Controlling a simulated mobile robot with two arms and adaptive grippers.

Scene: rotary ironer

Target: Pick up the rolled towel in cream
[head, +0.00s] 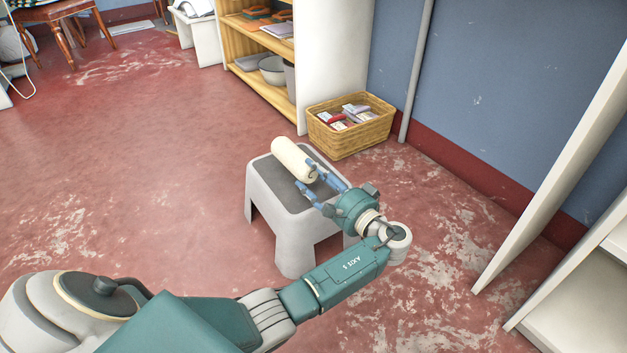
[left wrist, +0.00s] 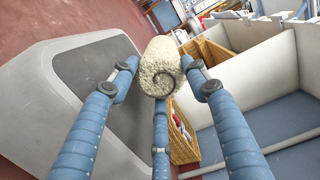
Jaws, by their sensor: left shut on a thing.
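The cream rolled towel (head: 294,159) is a short cylinder over the grey step stool (head: 262,188) in the head view. My left gripper (head: 318,177) has its blue fingers around the near end of the towel and is shut on it. In the left wrist view the towel (left wrist: 160,66) shows its spiral end between the fingers of my left gripper (left wrist: 160,85). The stool's dark top (left wrist: 85,70) lies to the left there. I cannot tell whether the towel still touches the stool. My right gripper is not in view.
A wicker basket (head: 352,143) with several small packets stands by the blue wall behind the stool. A wooden shelf unit (head: 262,50) stands at the back. White panels (head: 560,160) rise at the right. The red floor (head: 130,150) at the left is clear.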

